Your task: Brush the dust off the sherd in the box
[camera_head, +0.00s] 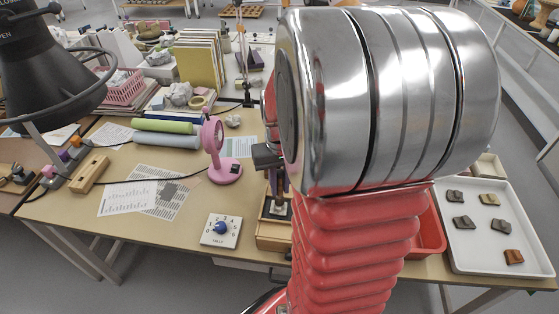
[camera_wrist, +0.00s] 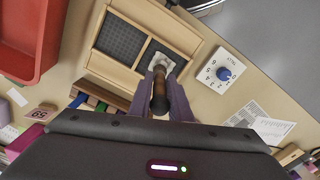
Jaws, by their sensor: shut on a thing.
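My gripper (camera_wrist: 160,95) has its two purple fingers shut on a brush (camera_wrist: 159,88) with a dark and brown handle. The brush points down into the wooden box (camera_wrist: 97,61), over its right compartment in the wrist view. A pale patch (camera_wrist: 160,64) shows at the brush's end; I cannot tell bristles from a dusty sherd there. The left compartment holds dark padding and looks empty. In the head view my gripper (camera_head: 276,178) is above the box (camera_head: 273,243), mostly hidden by my arm. Whether the brush touches the sherd is unclear.
A white dial box (camera_head: 220,230) stands left of the wooden box. A pink magnifier-like stand (camera_head: 214,150) is behind it. A red tray (camera_head: 430,230) and a white tray (camera_head: 500,250) with several sherds lie right. A lamp (camera_head: 45,65) overhangs the left.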

